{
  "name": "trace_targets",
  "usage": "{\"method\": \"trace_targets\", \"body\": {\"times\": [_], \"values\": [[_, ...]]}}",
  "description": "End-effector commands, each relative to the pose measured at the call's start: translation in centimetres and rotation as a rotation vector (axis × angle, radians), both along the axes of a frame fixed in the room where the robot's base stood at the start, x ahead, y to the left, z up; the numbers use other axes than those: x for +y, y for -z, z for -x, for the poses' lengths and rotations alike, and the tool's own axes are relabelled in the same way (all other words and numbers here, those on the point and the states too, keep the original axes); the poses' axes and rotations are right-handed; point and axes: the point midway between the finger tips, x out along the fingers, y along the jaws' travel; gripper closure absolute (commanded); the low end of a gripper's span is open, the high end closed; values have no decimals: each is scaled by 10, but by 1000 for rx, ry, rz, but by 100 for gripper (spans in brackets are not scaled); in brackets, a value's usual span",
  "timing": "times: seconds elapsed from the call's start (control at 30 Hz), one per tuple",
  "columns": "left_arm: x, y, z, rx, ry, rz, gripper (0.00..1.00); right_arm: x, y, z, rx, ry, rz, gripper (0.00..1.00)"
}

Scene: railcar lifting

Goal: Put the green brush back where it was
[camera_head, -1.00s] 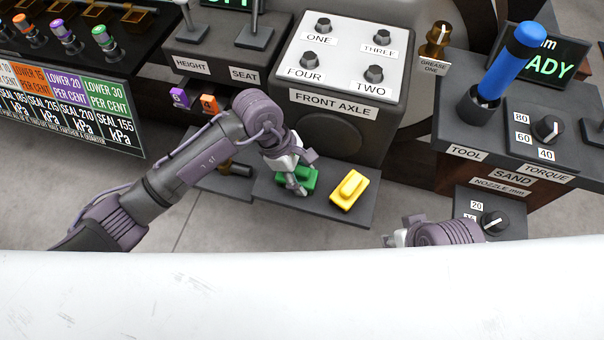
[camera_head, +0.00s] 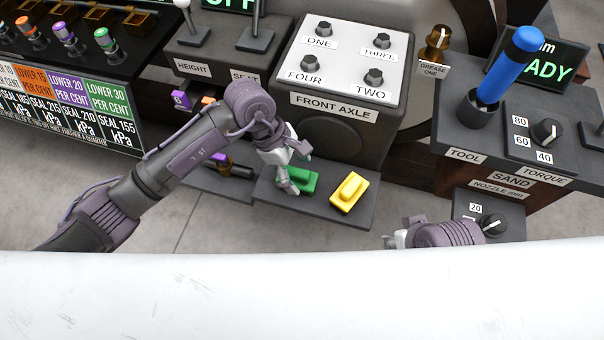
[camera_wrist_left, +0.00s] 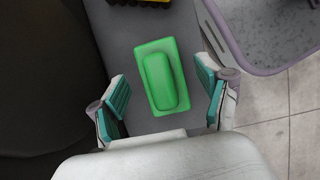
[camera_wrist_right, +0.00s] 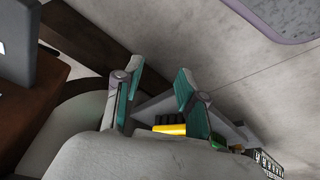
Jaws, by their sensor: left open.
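The green brush (camera_head: 303,182) lies on a dark grey shelf (camera_head: 330,216) below the front axle box, left of a yellow brush (camera_head: 348,193). My left gripper (camera_head: 287,180) is over the left part of the green brush in the head view and hides some of it. In the left wrist view the green brush (camera_wrist_left: 163,78) lies flat between the two open, teal-padded fingers of my left gripper (camera_wrist_left: 164,102), with gaps on both sides. My right gripper (camera_wrist_right: 158,95) is open and empty in the right wrist view; the yellow brush (camera_wrist_right: 171,129) shows beyond it.
The front axle box (camera_head: 345,65) with several knobs stands behind the shelf. A blue-handled tool (camera_head: 510,62) stands in a holder at the right. A lower shelf with a purple-banded dark tool (camera_head: 230,168) is to the left. A pale surface (camera_head: 300,295) fills the foreground.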

Motion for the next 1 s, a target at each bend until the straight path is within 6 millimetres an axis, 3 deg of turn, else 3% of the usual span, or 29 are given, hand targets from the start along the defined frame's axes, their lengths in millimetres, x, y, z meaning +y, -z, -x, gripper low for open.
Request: {"method": "trace_targets", "body": {"times": [0.1, 0.3, 0.5, 0.73, 0.87, 0.97, 1.0], "values": [[11, -29, -5, -4, -2, -1, 23, 0, -7, 0, -1, 0, 0, 60], [25, -64, -9, -3, -2, -1, 23, 0, -12, 0, -2, 1, -1, 60], [32, -80, -10, 0, -1, 0, 23, 0, 3, -2, 12, 0, 2, 60], [31, -82, -10, 3, -1, 5, 23, 0, 5, -3, 10, 0, 1, 60], [6, -88, 2, 42, -25, 133, 23, 0, 5, -3, 9, 0, 1, 60], [-37, -112, 22, 134, -93, 386, 23, 1, 4, -4, 7, -1, 1, 60], [-56, -129, 29, 189, -140, 518, 23, 0, 4, -4, 6, -1, 0, 60]]}}
